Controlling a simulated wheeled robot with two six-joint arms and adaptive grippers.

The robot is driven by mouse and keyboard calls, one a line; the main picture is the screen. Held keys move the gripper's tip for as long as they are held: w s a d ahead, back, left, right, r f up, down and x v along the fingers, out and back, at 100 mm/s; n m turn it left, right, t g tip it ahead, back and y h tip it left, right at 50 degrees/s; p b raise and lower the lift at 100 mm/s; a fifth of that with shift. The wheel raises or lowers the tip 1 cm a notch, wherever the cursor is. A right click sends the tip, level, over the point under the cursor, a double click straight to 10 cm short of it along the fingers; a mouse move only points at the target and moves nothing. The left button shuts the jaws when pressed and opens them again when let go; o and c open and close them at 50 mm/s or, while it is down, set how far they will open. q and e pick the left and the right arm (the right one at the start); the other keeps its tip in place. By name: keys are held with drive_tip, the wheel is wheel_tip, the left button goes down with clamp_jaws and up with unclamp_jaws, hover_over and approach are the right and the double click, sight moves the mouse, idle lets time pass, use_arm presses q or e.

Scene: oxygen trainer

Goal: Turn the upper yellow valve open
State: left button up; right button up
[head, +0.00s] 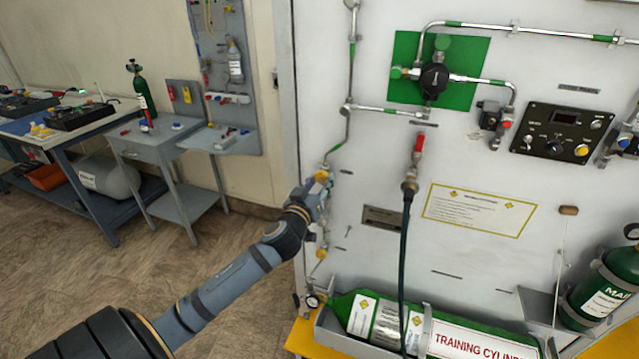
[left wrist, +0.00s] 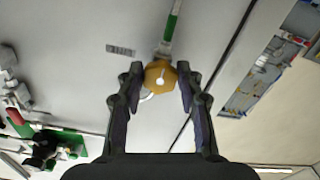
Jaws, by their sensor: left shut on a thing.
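The upper yellow valve (head: 321,176) is on the thin pipe at the left side of the white panel. In the left wrist view its yellow six-sided knob (left wrist: 153,82) sits between my fingertips, facing the camera. My left gripper (head: 316,186) reaches the valve from the lower left and is shut on the knob; it also shows in the left wrist view (left wrist: 160,72). In the head view the gripper partly hides the valve. I cannot tell how far the valve is turned. A lower yellow valve (head: 321,253) is below on the same side. My right gripper is not in view.
A green training cylinder (head: 343,306) lies at the panel's foot. A black hose (head: 405,250) hangs from the red-handled fitting (head: 419,145) to the right. A regulator (head: 433,78) is on the green plate. A grey side table (head: 160,140) stands left, with open floor before it.

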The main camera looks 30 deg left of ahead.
use_arm(q)
drive_tip(key=shift+f, duration=0.2)
idle(0.3)
drive_tip(key=o, duration=0.9)
drive_tip(key=shift+o, duration=1.3)
drive_tip(key=shift+r, duration=0.1)
drive_tip(key=shift+s, duration=0.15)
drive_tip(key=v, duration=0.7)
drive_tip(key=shift+s, duration=0.15)
